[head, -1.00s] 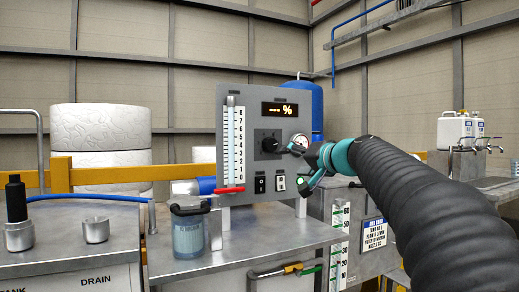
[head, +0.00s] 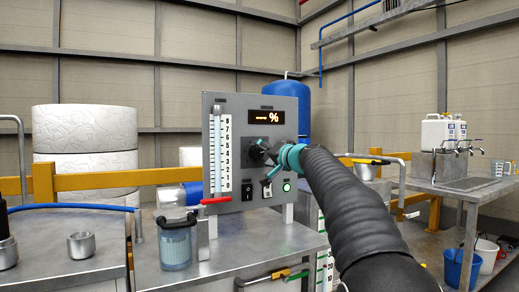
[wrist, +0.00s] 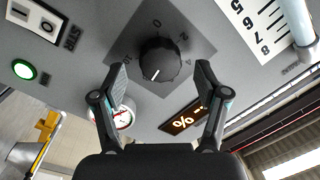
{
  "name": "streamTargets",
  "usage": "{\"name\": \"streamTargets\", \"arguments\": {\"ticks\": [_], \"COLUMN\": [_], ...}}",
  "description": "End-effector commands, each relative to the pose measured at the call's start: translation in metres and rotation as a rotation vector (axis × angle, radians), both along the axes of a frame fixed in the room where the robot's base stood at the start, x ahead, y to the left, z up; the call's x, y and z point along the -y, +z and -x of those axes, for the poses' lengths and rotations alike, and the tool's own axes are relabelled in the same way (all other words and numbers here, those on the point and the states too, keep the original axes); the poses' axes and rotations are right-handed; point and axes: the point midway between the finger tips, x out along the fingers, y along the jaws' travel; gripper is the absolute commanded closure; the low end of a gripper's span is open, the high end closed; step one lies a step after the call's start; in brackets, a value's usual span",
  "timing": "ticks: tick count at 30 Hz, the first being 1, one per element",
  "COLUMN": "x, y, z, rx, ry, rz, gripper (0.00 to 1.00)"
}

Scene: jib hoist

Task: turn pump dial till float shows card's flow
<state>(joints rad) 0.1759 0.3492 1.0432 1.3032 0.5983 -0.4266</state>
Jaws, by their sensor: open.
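The black pump dial (wrist: 160,60) sits on the grey panel (head: 237,105). In the wrist view its white mark points down-left, away from the 0 on its scale. My gripper (wrist: 160,72) is open, its two fingers spread on either side below the dial; contact cannot be told. In the head view my gripper (head: 272,160) is in front of the dial, which it partly covers. The upright flow tube (head: 217,150) with its number scale (head: 226,155) stands at the panel's left; I cannot make out the float's height. The card is not visible, with my arm across that area.
A lit display (head: 266,117) shows dashes and %. A green-lit button (head: 287,187), a switch (head: 267,190) and a pressure gauge (wrist: 124,117) are near the dial. A red-handled valve (head: 216,200) is below the tube. A lidded jar (head: 175,243) stands on the bench.

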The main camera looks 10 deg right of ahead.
Motion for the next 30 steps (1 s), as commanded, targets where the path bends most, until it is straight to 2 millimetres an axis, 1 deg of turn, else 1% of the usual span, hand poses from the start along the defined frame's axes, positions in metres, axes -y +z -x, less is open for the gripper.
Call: {"name": "streamTargets", "arguments": {"ticks": [1, 3, 6, 16, 17, 18, 20, 21, 24, 30], "x": [-0.003, -0.005, -0.007, -0.008, -0.008, -0.008, -0.008, -0.008, -0.008, -0.008], "y": [0.002, 0.002, 0.001, 0.000, 0.000, 0.000, 0.000, 0.000, 0.000, -0.002], "z": [-0.006, -0.012, -0.017, -0.020, -0.020, -0.020, -0.020, -0.020, -0.020, -0.020], "rx": [0.000, 0.000, 0.000, 0.000, 0.000, 0.000, 0.000, 0.000, 0.000, 0.013], "ry": [0.000, -0.001, 0.000, -0.001, -0.001, -0.001, -0.001, -0.001, 0.000, 0.000], "rz": [0.000, 0.001, 0.001, 0.001, 0.001, 0.001, 0.001, 0.001, 0.001, 0.035], "gripper": [0.26, 0.26, 0.26, 0.26, 0.29, 0.39, 0.54, 0.64, 0.87, 0.87]}}
